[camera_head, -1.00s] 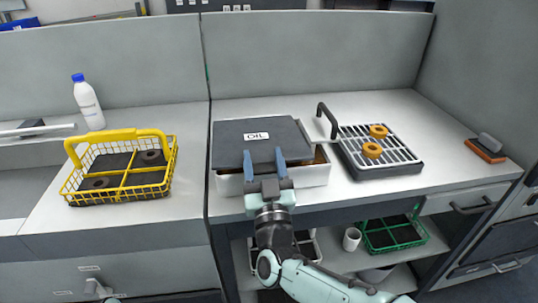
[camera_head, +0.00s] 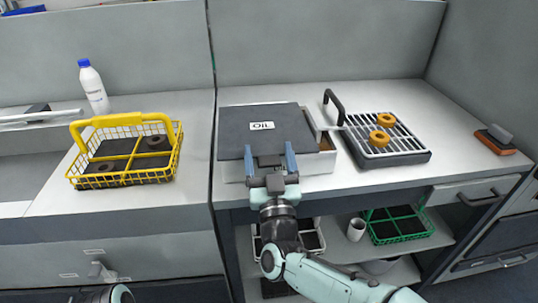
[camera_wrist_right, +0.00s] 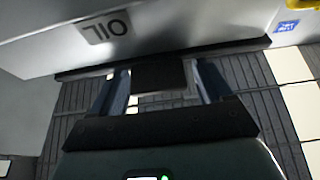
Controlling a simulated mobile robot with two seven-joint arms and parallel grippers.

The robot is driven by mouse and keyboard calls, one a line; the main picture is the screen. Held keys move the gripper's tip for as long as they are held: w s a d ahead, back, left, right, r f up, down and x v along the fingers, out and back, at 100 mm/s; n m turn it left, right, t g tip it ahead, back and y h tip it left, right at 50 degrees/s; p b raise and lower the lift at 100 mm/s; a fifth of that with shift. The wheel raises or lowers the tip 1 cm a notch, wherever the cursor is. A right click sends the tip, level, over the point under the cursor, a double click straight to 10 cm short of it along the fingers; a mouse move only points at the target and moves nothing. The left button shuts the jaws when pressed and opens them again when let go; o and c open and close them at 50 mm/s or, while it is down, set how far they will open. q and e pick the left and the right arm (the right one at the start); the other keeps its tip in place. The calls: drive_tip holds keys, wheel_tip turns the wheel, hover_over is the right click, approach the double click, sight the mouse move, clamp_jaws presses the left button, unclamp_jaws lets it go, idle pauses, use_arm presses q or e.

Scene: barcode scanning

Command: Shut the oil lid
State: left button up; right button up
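The dark grey oil lid (camera_head: 252,142) with its white OIL label lies over a white box (camera_head: 319,162) on the right-hand bench. It also shows in the right wrist view (camera_wrist_right: 190,22). A brownish gap shows along the box's right side, and I cannot tell whether the lid sits fully flat. My right gripper (camera_head: 270,158) is at the lid's front edge. Its two blue fingers are apart, one on each side of a dark block (camera_wrist_right: 160,73) at that edge, with space beside the block. My left gripper is not in view.
A yellow basket (camera_head: 125,178) and a white bottle (camera_head: 94,88) are on the left bench. A partition stands behind; a shelf with a green basket (camera_head: 400,238) is below.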

drive_tip(key=shift+s, duration=0.1)
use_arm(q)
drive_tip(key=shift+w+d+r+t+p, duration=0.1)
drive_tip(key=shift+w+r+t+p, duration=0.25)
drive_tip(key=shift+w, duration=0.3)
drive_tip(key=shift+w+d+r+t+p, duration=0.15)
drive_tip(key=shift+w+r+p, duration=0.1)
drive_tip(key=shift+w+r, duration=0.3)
use_arm(e)
drive_tip(key=v, duration=1.3)
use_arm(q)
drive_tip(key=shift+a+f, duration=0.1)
use_arm(e)
drive_tip(key=shift+s+d, duration=0.1)
